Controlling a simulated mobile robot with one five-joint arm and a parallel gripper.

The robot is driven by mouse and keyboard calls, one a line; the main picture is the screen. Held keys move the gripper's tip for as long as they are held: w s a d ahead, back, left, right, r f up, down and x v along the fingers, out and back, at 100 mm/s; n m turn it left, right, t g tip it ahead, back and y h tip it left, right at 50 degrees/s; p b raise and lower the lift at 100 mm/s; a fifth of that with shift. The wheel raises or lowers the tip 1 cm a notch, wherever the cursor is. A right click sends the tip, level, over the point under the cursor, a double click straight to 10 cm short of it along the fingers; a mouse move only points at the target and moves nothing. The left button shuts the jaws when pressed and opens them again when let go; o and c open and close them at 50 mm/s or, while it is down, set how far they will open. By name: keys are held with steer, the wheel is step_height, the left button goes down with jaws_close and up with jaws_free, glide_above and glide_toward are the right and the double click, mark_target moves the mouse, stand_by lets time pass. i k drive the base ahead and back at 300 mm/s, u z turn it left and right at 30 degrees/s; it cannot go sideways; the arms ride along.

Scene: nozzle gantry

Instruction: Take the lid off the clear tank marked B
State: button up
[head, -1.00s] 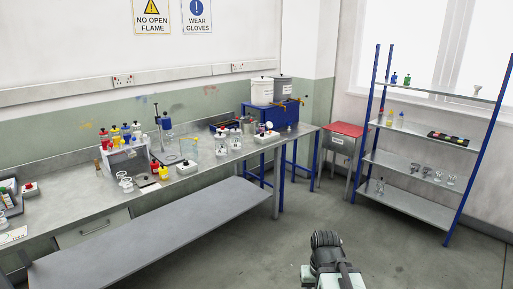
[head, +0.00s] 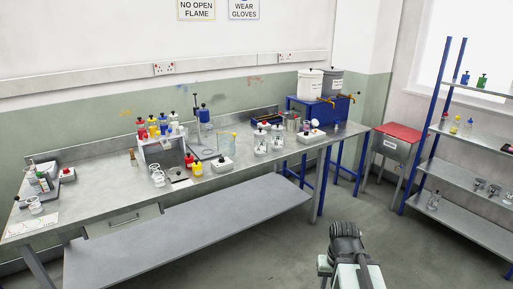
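Two clear lidded vessels stand side by side on the long bench in the head view, a left one (head: 261,141) and a right one (head: 278,138). Both look closed, with dark-knobbed tops. Their markings are too small to read, so I cannot tell whether either is tank B. A dark ribbed joint and pale links of my own arm show at the bottom, away from the bench. The fingers of my gripper are not in view.
The bench (head: 100,190) has a lower shelf (head: 190,225) jutting forward. A white tank (head: 310,84) and a grey tank (head: 329,83) with taps stand on a blue stand. A red-topped bin (head: 398,145) and a shelf rack (head: 455,209) are right. Floor before the bench is clear.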

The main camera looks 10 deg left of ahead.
mark_target(277, 127)
steer(key=u, duration=0.4)
steer(key=i, duration=1)
steer(key=z, duration=0.1)
